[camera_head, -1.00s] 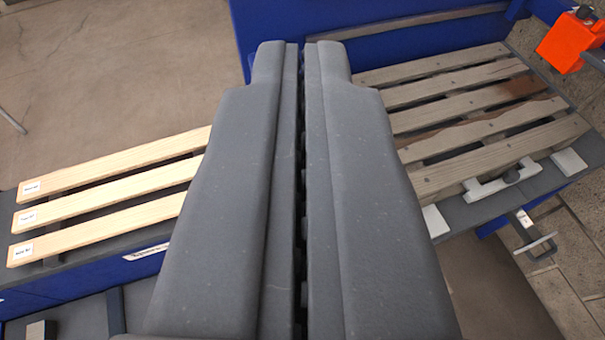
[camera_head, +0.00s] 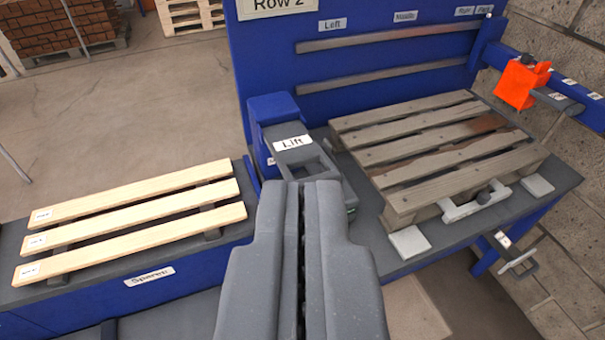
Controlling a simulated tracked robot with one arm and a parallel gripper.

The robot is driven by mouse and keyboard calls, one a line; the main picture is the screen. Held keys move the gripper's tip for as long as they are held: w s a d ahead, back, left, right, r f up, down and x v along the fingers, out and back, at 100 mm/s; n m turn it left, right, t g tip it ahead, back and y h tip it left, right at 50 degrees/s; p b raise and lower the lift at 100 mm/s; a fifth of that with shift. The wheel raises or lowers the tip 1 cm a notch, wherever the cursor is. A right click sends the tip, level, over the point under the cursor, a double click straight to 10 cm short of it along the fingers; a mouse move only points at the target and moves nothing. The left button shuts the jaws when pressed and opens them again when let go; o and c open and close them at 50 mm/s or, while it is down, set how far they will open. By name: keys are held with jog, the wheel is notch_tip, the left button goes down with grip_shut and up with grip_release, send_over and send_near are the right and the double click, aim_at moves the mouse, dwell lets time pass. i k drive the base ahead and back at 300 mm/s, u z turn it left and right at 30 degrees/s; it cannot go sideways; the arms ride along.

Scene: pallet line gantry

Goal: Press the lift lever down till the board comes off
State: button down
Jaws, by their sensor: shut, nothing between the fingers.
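The lift lever (camera_head: 315,162), a dark grey frame-shaped handle, juts from a blue housing (camera_head: 275,110) beside a "Lift" label. My gripper (camera_head: 300,184) is shut and empty. In the picture its fingertips overlap the lever's near end and hide part of it; I cannot tell whether they touch. The grey weathered pallet (camera_head: 440,140) lies on the bench to the right, its several boards side by side, one with a brown stain. I see no board clearly raised off it.
Pale spare boards (camera_head: 130,215) lie on a "Spares" rack at left. An orange block (camera_head: 522,82) sits on a blue arm at upper right. A light grey clamp (camera_head: 477,201) stands at the pallet's near edge. A blue panel (camera_head: 370,60) stands behind.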

aim_at(291, 146)
jog(key=z, duration=0.1)
jog(key=i, duration=0.95)
jog(key=u, duration=0.05)
